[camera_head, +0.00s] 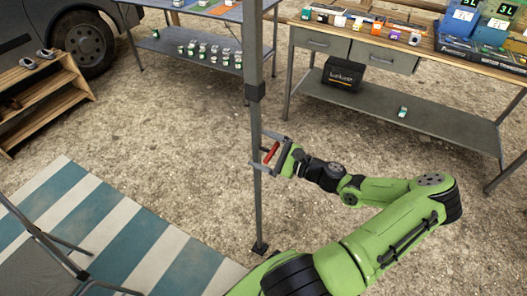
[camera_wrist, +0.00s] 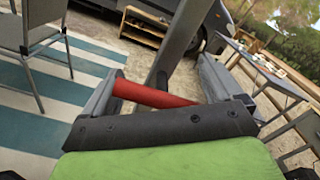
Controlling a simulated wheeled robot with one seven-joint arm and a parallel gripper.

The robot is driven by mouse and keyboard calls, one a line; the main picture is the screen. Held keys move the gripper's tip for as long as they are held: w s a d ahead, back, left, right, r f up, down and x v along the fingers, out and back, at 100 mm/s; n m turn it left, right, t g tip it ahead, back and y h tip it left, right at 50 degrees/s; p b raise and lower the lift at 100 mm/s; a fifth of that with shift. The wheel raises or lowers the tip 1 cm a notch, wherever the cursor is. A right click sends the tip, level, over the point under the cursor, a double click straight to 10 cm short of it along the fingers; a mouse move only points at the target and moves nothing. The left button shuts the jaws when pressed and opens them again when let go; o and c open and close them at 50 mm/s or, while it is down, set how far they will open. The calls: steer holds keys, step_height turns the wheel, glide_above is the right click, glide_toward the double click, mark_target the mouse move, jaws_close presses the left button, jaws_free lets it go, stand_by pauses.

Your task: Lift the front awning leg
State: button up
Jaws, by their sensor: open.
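The front awning leg (camera_head: 255,110) is a thin grey upright post with a darker collar partway up. Its small dark foot (camera_head: 260,247) is on the gravel. My gripper (camera_head: 258,151) is open at the lower part of the leg, its two grey fingers on either side of the post. In the wrist view the leg (camera_wrist: 184,35) runs up between the fingers of my gripper (camera_wrist: 162,70), tilted in the picture. A red bar (camera_head: 271,152) lies across the jaw gap; it also shows in the wrist view (camera_wrist: 155,94). I cannot tell whether the fingers touch the post.
A striped mat (camera_head: 130,225) with a folding chair (camera_head: 45,240) lies at left. A wooden shelf (camera_head: 40,88) stands by the van wheel (camera_head: 84,42). Open gravel surrounds the leg.

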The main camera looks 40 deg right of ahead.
steer(key=shift+w, duration=0.1)
steer(key=c, duration=1.4)
step_height(320, 180, up, 13)
steer(key=p, duration=1.3)
steer(key=shift+a, duration=0.1)
steer(key=o, duration=1.4)
steer(key=shift+f, duration=0.1)
